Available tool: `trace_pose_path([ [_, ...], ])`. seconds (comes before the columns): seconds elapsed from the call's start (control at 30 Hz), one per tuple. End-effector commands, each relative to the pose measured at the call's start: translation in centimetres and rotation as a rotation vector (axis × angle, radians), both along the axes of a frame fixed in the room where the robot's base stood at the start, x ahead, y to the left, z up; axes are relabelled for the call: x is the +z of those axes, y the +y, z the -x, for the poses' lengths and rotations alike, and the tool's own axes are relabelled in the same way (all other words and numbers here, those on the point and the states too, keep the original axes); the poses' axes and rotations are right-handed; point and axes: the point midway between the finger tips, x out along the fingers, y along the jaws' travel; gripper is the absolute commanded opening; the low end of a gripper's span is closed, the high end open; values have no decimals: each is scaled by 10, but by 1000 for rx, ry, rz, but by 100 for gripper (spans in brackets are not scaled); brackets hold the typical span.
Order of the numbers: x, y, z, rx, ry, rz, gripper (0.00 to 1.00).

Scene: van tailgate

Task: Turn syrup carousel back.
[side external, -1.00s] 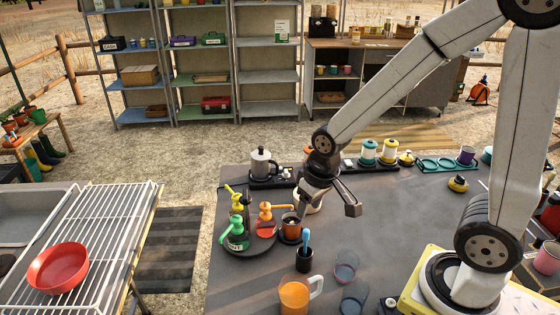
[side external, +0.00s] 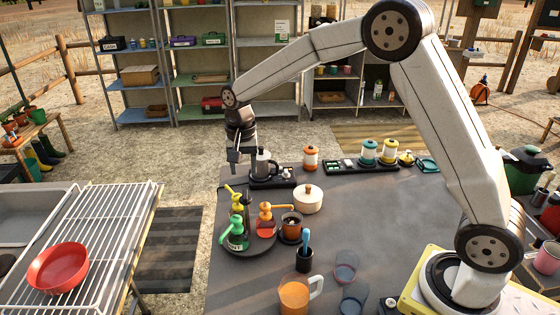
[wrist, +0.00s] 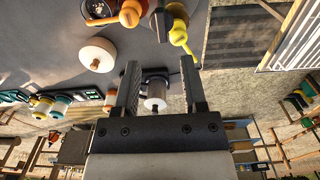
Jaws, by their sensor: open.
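The syrup carousel (side external: 254,246) is a dark round turntable at the front left of the grey table. It carries a green bottle (side external: 237,236), a yellow-topped bottle (side external: 236,196) and an orange-topped bottle (side external: 265,217). In the wrist view the yellow pump (wrist: 179,35) and the orange pump (wrist: 131,13) show along the top. My gripper (side external: 240,157) is open and empty, high beside the moka pot (side external: 263,164), behind the carousel. In the wrist view its two fingers (wrist: 160,82) are spread apart, with the pot (wrist: 156,92) seen between them.
A cream lidded pot (side external: 308,198) and a dark cup (side external: 291,225) stand right of the carousel. A holder with a blue-handled tool (side external: 305,258) and an orange jug (side external: 295,295) are in front. Canisters (side external: 369,152) line the back edge. The right middle of the table (side external: 390,220) is clear.

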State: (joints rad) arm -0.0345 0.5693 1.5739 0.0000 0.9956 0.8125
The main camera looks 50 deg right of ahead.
Motion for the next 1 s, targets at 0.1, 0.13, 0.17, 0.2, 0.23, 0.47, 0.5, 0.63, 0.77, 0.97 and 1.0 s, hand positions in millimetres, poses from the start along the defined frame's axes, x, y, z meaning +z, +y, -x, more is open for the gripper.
trace_pose_path([
  [0.1, 0, 1, -3, -13, 4, 1, 54],
  [0.13, 0, 1, -3, -14, 4, 0, 54],
  [0.17, 1, 1, -3, -14, 4, 0, 54],
  [0.2, 0, 1, -3, -14, 4, 0, 54],
  [0.23, 0, 1, -3, -14, 4, 0, 54],
  [0.47, -10, 0, -2, -13, 6, 0, 54],
  [0.5, -13, 0, -2, -12, 6, 1, 54],
  [0.63, -27, 0, -2, -12, 6, 0, 54],
  [0.77, -43, 0, -2, -12, 6, 0, 54],
  [0.97, -66, 0, -2, -12, 6, 0, 54],
  [1.0, -69, 0, -2, -12, 6, 0, 54],
])
